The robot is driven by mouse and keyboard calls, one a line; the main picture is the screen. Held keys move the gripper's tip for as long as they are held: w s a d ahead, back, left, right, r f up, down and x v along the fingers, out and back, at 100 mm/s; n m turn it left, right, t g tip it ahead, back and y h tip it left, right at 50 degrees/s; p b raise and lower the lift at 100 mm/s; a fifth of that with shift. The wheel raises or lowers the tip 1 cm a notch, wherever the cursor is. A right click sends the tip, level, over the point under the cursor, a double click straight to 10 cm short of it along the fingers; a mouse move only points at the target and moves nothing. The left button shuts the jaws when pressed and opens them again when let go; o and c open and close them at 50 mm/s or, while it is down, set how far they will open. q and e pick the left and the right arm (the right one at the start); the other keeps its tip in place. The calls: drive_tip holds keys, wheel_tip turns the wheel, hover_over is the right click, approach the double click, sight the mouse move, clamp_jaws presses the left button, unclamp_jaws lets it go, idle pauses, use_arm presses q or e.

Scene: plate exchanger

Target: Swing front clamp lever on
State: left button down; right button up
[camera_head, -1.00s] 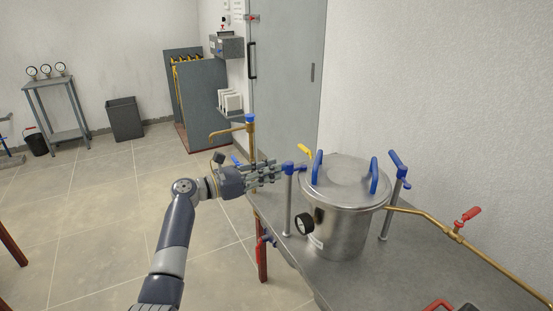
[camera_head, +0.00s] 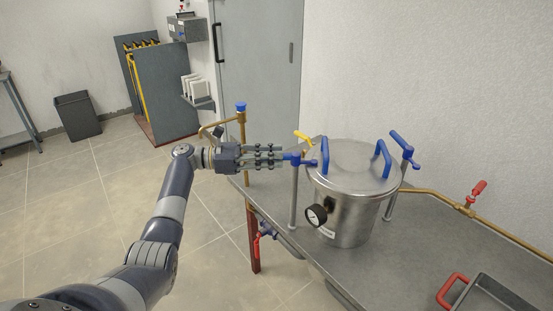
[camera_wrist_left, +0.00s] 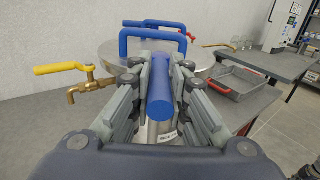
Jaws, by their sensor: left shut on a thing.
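The front clamp lever (camera_head: 295,158) is a blue T-shaped handle on top of a grey upright post (camera_head: 293,197), at the left side of the steel pot (camera_head: 345,215). My left gripper (camera_head: 280,157) reaches in from the left and is shut on the lever's near end. In the left wrist view the blue bar (camera_wrist_left: 161,98) lies between the two fingers, pointing toward the pot lid. A second blue clamp lever (camera_head: 402,146) stands on a post at the pot's far right. The lid (camera_head: 352,158) carries two blue handles. My right gripper is in no view.
A yellow valve handle (camera_head: 304,137) is just behind the held lever, also in the left wrist view (camera_wrist_left: 60,69). A pressure gauge (camera_head: 316,215) sticks out of the pot's front. A brass pipe with a red valve (camera_head: 478,190) runs right. A red-handled tray (camera_head: 484,294) lies front right.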

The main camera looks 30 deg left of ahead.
use_arm(q)
drive_tip(key=shift+r, duration=0.2)
drive_tip(key=c, duration=1.6)
unclamp_jaws()
drive_tip(key=shift+w, duration=0.1)
drive_tip(key=shift+c, duration=0.2)
drive_tip(key=shift+o, duration=0.6)
drive_tip(key=shift+d+f, duration=0.1)
drive_tip(key=v, duration=1.2)
drive_tip(key=shift+w+f, duration=0.1)
drive_tip(key=shift+w, duration=0.05)
